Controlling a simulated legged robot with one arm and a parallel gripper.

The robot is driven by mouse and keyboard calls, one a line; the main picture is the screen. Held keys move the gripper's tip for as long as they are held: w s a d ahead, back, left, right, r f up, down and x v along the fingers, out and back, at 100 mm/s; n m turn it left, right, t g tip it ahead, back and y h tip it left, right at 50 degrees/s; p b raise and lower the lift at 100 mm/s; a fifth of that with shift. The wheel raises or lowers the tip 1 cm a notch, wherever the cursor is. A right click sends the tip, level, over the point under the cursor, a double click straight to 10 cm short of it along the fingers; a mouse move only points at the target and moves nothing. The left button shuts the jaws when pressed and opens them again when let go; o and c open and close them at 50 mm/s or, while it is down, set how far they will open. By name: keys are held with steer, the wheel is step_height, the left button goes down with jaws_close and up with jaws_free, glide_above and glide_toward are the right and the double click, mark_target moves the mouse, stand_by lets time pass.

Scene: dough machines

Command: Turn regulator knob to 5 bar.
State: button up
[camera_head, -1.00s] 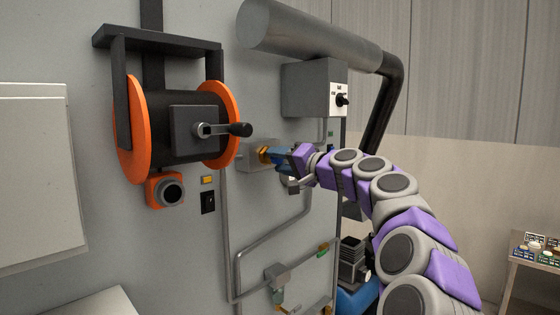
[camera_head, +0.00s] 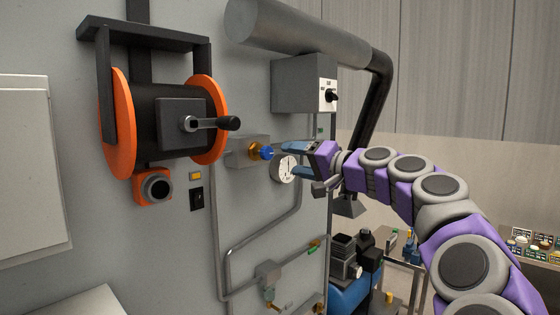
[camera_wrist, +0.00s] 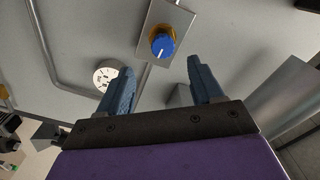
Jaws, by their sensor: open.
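The regulator knob (camera_head: 266,153) is blue with a brass collar and sticks out of a grey block (camera_head: 243,151) on the wall panel. In the wrist view the knob (camera_wrist: 163,45) shows a white pointer mark, below its centre. A round white gauge (camera_head: 284,168) sits just below and right of the knob; in the wrist view the gauge (camera_wrist: 106,76) has a dial too small to read. My gripper (camera_head: 290,160) is open and empty, to the right of the knob and apart from it. Its two blue fingers (camera_wrist: 162,85) point toward the knob in the wrist view.
An orange and black reel (camera_head: 180,122) with a crank handle (camera_head: 212,123) is left of the knob. A grey switch box (camera_head: 304,84) and a thick duct (camera_head: 295,37) are above. Grey pipes (camera_head: 228,265) run below. A table with small items (camera_head: 530,244) stands far right.

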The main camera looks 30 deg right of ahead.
steer(key=v, duration=0.9)
steer(key=shift+b, duration=0.3)
steer(key=shift+w, duration=0.15)
steer(key=a+f+n+g+y+b, duration=0.1)
steer(key=a+f+n+g+b, duration=0.15)
steer(key=a+f, duration=0.5)
steer(key=a+f+n+g+y+b, duration=0.1)
steer(key=a+f+n+g, duration=0.2)
steer(key=a, duration=0.7)
steer(key=s+a+f+g+h+b, duration=0.15)
steer(key=s+a+f+g, duration=0.4)
steer(key=a+f, duration=0.7)
steer(key=s+a+f+n+g+h+b, duration=0.1)
steer(key=s+f+g+b, duration=0.1)
steer(key=s+f, duration=0.45)
steer(key=s+a+f+n+g+h+b, duration=0.1)
steer(key=s+f, duration=0.2)
steer(key=f, duration=0.6)
steer(key=s+d+f+g+h+b, duration=0.2)
steer(key=s+d+f, duration=0.1)
steer(key=s+f, duration=0.5)
steer(key=s+d+f+g+h+b, duration=0.1)
steer(key=s+d+f+g+h, duration=0.1)
steer(key=s+f, duration=0.6)
steer(key=shift+s+d+f+g+h+b, duration=0.15)
steer(key=shift+s+d+g+h+b, duration=0.25)
steer(key=shift+s+d, duration=0.25)
